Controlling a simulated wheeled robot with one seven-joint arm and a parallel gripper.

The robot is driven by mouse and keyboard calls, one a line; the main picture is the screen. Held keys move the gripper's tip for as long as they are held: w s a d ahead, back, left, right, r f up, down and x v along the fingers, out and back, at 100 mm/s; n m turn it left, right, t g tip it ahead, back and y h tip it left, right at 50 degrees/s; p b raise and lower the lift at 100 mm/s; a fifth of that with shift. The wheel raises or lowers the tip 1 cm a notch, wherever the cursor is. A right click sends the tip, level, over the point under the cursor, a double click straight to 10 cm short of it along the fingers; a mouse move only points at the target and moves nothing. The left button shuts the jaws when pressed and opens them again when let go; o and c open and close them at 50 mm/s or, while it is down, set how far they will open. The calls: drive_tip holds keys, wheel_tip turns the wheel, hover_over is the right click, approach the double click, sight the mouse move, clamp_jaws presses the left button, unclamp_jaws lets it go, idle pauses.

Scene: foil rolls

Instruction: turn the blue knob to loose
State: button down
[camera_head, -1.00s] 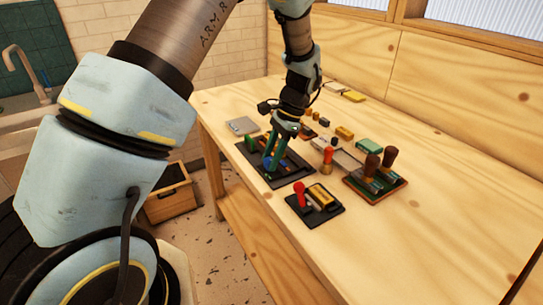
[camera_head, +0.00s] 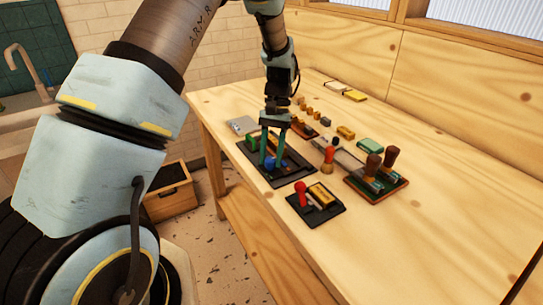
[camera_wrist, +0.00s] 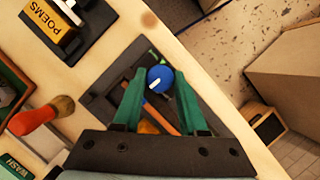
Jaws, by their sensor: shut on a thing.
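The blue knob (camera_wrist: 160,78) is round with a white pointer mark, and sits on a dark panel (camera_wrist: 105,85) in the wrist view. In the head view the knob (camera_head: 269,163) is small, on the black panel (camera_head: 285,174) near the table's left edge. My gripper (camera_wrist: 160,85) has its green fingers on either side of the knob and is shut on it. In the wrist view the white mark points toward the lower left. Any lettering around the knob is too small or hidden to read.
A smaller black panel with a red-handled tool (camera_head: 301,192) and a yellow block (camera_head: 321,193) lies in front. Two brown-handled stamps (camera_head: 373,165) stand on a tray at right. The table's right side is clear.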

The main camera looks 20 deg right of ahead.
drive_tip(key=shift+n, duration=0.4)
drive_tip(key=shift+c, duration=2.2)
unclamp_jaws()
drive_tip(key=b+v, duration=0.3)
drive_tip(key=v, duration=0.7)
drive_tip(key=shift+w+r, duration=0.2)
drive_tip(key=shift+r, duration=0.2)
drive_tip(key=shift+a, duration=0.15)
